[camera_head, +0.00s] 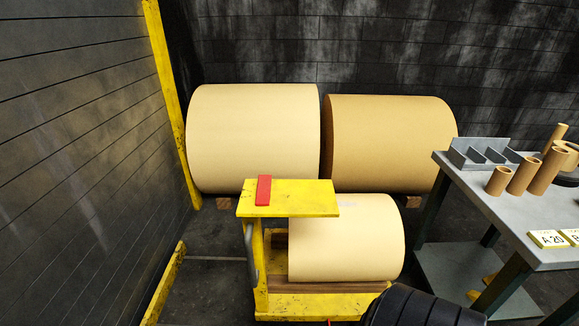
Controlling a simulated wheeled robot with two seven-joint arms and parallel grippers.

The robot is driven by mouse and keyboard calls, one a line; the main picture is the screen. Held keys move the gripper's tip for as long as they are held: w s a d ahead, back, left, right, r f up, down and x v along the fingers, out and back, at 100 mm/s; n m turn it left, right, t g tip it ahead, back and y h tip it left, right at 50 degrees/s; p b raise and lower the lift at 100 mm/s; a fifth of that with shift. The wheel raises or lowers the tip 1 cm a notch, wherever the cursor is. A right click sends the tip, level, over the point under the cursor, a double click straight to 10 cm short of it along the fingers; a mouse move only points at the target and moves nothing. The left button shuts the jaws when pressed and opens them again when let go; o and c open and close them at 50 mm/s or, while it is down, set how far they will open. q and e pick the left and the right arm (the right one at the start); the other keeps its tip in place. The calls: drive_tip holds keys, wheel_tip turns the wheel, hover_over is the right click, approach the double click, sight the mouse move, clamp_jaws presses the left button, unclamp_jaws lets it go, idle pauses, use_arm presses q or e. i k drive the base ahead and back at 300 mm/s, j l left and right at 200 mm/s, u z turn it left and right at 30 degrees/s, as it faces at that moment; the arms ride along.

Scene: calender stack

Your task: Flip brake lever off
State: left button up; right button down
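A flat red bar (263,190), which looks like the brake lever, is on the left part of a yellow top plate (305,198). It points towards the back and tilts slightly right at its far end. The plate sits on a yellow stand (259,270) with a grey curved handle (250,255) on its left side. Neither gripper shows, and nothing touches the red bar. A dark ribbed shape (425,310) at the bottom edge looks like part of my arm; no fingers show on it.
A cream roll (350,240) lies on the stand's base, partly under the plate. A grey table (515,207) with cardboard tubes is at right. Dark floor (205,285) is free left of the stand.

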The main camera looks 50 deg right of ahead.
sight(263, 189)
drive_tip(key=i+j+z, duration=0.35)
drive_tip(key=j+z, duration=0.15)
drive_tip(key=j, duration=0.15)
drive_tip(key=i+j+z, duration=0.25)
drive_tip(key=j+z, duration=0.25)
drive_tip(key=j, duration=0.2)
